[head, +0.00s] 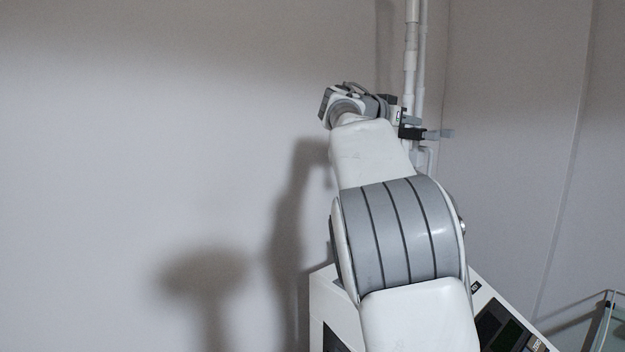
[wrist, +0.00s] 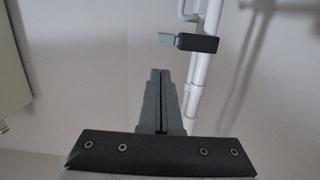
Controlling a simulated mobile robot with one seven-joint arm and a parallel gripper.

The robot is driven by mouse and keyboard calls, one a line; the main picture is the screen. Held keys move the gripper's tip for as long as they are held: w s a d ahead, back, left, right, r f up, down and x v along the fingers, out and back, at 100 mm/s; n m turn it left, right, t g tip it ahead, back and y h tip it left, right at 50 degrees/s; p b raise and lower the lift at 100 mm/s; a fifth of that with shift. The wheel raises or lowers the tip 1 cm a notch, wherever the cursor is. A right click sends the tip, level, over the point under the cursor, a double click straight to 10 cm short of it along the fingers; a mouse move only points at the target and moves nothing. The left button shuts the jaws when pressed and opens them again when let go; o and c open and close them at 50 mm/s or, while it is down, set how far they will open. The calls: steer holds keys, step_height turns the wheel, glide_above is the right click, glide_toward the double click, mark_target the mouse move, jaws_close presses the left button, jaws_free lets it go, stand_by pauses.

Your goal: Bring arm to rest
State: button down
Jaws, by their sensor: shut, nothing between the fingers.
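My arm rises from the lower middle of the head view and bends up towards the wall pipes, its far end small near the top centre. In the wrist view my gripper (wrist: 160,75) shows its two grey fingers side by side, closed together with nothing held. The fingertips are apart in the picture from a black fitting (wrist: 197,43) with a pale tip, which shows above and to the right of them.
White pipes (head: 411,60) run up the wall behind my arm; they also show in the wrist view (wrist: 205,65). A white cabinet with dark panels (head: 502,330) stands below my arm. A metal frame (head: 606,318) is at the lower right. The wall at left is bare.

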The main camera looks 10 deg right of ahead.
steer(key=s+f+n+g+y, duration=0.1)
steer(key=s+f+n+y, duration=0.3)
steer(key=s+f, duration=0.55)
steer(key=s+a+f+n+y, duration=0.2)
steer(key=s+a+f, duration=0.4)
steer(key=s, duration=0.4)
steer(key=s+a+f+n+g+y, duration=0.1)
steer(key=s+a+f+n+y, duration=0.2)
steer(key=s+a+f, duration=0.4)
steer(key=s+a+f+n+y, duration=0.2)
steer(key=s+a+f+y, duration=0.3)
steer(key=s, duration=0.9)
step_height(320, 180, down, 2)
steer(key=shift+a+n+g, duration=0.4)
steer(key=shift+a, duration=0.4)
steer(key=shift+s, duration=0.1)
